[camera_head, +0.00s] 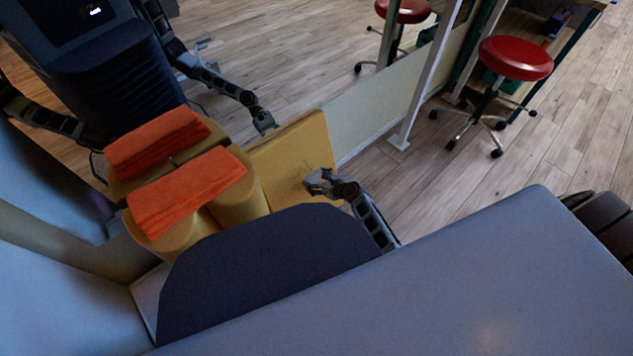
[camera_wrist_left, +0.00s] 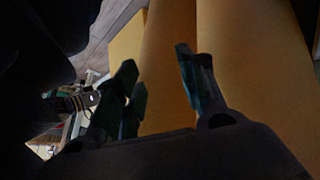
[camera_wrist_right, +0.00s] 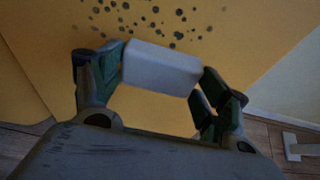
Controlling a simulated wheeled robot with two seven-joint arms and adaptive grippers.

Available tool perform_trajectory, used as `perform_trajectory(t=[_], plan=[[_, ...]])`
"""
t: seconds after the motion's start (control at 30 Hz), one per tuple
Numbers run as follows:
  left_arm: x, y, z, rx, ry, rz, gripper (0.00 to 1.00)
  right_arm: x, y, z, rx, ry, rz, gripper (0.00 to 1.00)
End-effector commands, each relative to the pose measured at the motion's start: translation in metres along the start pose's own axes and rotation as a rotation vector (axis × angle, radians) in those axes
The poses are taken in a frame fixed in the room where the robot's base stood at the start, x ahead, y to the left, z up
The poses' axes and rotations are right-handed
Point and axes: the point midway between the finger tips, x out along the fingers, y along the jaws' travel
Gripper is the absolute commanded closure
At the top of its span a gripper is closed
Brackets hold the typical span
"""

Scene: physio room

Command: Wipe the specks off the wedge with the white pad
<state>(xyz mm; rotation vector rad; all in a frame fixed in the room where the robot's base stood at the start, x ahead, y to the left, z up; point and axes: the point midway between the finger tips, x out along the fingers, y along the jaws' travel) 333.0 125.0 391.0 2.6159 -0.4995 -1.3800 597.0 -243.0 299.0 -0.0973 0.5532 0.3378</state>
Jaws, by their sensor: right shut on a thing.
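The yellow wedge (camera_head: 283,151) stands tilted beyond the padded surfaces in the head view, with a cluster of dark specks on its face. In the right wrist view the wedge (camera_wrist_right: 50,38) fills the background, and the specks (camera_wrist_right: 151,18) lie just above the pad. My right gripper (camera_head: 317,183) is shut on the white pad (camera_wrist_right: 161,69), close to the wedge face; I cannot tell if the pad touches it. My left gripper (camera_wrist_left: 156,62) is open and empty in its wrist view, in front of yellow rolls (camera_wrist_left: 258,80). It does not show directly in the head view.
An orange towel (camera_head: 185,192) lies on the yellow rolls (camera_head: 240,198) left of the wedge. A mirror behind repeats the towel and my arms. A dark blue panel (camera_head: 260,262) and a grey-blue couch top (camera_head: 480,280) fill the front. A red stool (camera_head: 515,58) stands back right.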

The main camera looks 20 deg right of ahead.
Motion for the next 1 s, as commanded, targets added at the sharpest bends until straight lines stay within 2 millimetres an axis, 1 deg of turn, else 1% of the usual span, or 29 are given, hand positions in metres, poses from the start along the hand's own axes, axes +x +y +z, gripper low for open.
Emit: perform_trajectory(t=[0.2, 0.37, 0.8, 1.0], plan=[[-0.001, 0.001, 0.007, -0.004, -0.010, 0.000, 0.60, 0.000, -0.001, 0.001, 0.000, -0.001, -0.001, 0.44], [0.000, 0.001, 0.007, -0.005, -0.011, 0.000, 0.60, 0.000, -0.006, 0.001, 0.000, 0.000, -0.002, 0.44], [0.002, -0.001, -0.002, 0.003, 0.005, 0.000, 0.60, 0.001, -0.030, 0.001, 0.000, -0.001, -0.002, 0.44], [0.002, -0.002, -0.003, 0.006, 0.005, -0.001, 0.60, 0.001, -0.035, 0.001, 0.000, 0.000, -0.001, 0.44]])
